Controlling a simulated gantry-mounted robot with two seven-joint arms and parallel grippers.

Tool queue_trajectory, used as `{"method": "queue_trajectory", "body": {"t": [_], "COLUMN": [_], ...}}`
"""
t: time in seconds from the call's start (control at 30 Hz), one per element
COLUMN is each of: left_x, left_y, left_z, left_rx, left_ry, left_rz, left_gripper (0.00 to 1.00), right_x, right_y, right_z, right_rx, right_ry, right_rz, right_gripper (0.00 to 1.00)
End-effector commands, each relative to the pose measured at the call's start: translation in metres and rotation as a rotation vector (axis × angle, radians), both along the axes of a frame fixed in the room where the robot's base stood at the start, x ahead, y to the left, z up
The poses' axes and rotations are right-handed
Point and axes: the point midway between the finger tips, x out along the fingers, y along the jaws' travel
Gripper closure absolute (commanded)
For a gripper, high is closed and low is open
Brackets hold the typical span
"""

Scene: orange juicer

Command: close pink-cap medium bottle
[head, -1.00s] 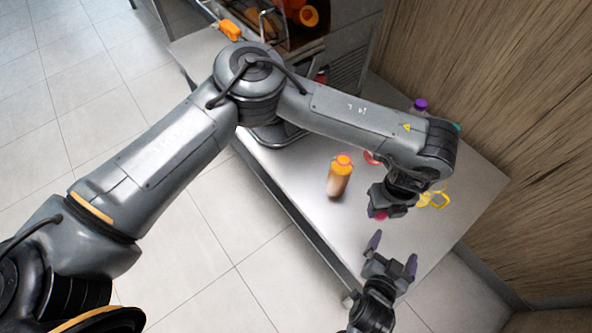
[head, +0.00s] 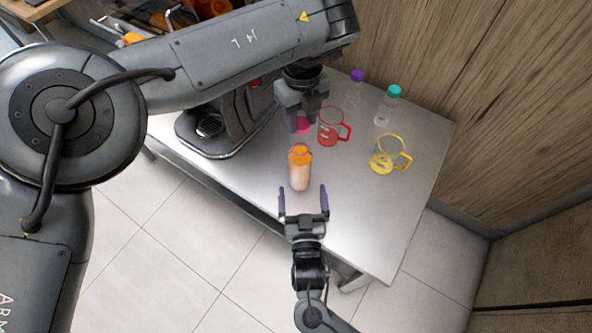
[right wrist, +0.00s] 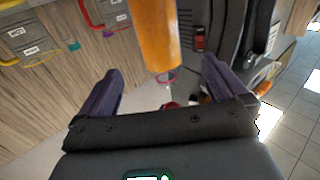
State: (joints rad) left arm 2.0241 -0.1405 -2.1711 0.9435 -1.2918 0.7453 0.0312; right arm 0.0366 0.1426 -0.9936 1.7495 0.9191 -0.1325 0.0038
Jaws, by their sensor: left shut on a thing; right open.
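The medium bottle (head: 300,171) stands upright on the table. It holds orange liquid, paler lower down, and no cap shows on it. My left gripper (head: 304,126) is shut on the pink cap (head: 303,125), just beyond the bottle in the head view. My right gripper (head: 303,194) is open and empty, on the near side of the bottle, fingers pointing toward it. In the right wrist view, the orange bottle (right wrist: 155,35) lies ahead, between the line of the two spread purple fingers (right wrist: 161,66). I cannot tell the exact gap.
A red mug (head: 329,133), a yellow mug (head: 382,163), a purple-capped bottle (head: 355,90) and a teal-capped bottle (head: 388,105) stand to the right. The dark juicer (head: 225,122) stands left. The table (head: 365,225) is clear at its near right.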

Motion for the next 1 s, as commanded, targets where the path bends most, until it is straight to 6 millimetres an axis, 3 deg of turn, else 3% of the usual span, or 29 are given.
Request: {"method": "queue_trajectory", "body": {"t": [0.37, 1.0], "left_x": [0.000, 0.000], "left_y": [0.000, 0.000], "left_z": [-0.001, -0.001], "left_rx": [-0.001, 0.000], "left_ry": [0.001, 0.000], "left_rz": [0.001, 0.002], "left_gripper": [0.87, 0.87], "right_x": [0.015, 0.106], "right_y": [0.001, 0.009], "right_z": [0.001, 0.000], "right_rx": [-0.002, 0.000], "right_ry": [-0.002, 0.000], "right_rz": [0.000, 0.000], "right_gripper": [0.01, 0.01]}}
